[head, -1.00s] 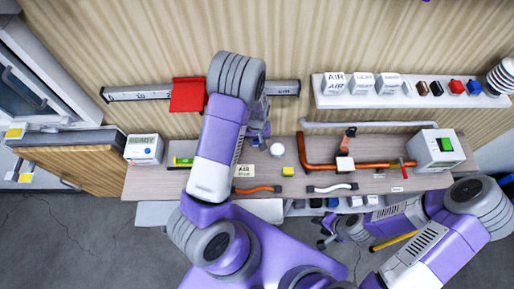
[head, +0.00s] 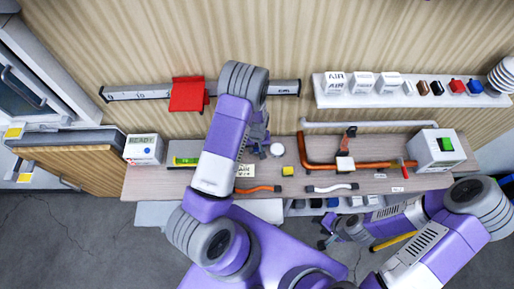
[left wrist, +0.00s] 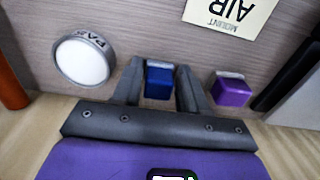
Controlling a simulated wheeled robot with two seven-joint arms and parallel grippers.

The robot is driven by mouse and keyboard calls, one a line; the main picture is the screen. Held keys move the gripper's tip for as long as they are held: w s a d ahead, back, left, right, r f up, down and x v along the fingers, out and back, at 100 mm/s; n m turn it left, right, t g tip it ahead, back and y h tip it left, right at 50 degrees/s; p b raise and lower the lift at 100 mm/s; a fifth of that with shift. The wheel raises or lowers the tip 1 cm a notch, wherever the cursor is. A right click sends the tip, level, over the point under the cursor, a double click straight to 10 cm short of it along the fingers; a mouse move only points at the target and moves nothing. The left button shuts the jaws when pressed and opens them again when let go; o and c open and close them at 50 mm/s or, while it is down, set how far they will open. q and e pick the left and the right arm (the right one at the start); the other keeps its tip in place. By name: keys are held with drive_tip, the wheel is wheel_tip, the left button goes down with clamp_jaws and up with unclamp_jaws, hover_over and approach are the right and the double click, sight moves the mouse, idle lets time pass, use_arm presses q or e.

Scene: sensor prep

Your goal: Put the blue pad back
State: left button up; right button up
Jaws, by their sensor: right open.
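The blue pad (left wrist: 158,82), a small blue block with a grey face, is between the two fingers of my left gripper (left wrist: 160,80) in the left wrist view. Both fingers lie against its sides, so the gripper looks shut on it. In the head view my left gripper (head: 257,132) is over the back of the workbench (head: 380,185), partly behind my arm, and the pad cannot be made out there. My right gripper (head: 328,240) is open, low in front of the bench.
A purple block (left wrist: 231,91) and a white round PASS disc (left wrist: 82,60) flank the left gripper. An AIR MOUNT card (left wrist: 230,12) lies nearby. An orange pipe (head: 330,168) stands right on the bench. A wall shelf (head: 410,101) holds several small blocks, one blue (head: 475,87).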

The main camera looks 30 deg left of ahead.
use_arm(q)
drive_tip(key=shift+o, duration=1.4)
drive_tip(key=shift+r, duration=0.15)
wheel_tip(320, 180, up, 12)
drive_tip(key=shift+p, duration=0.3)
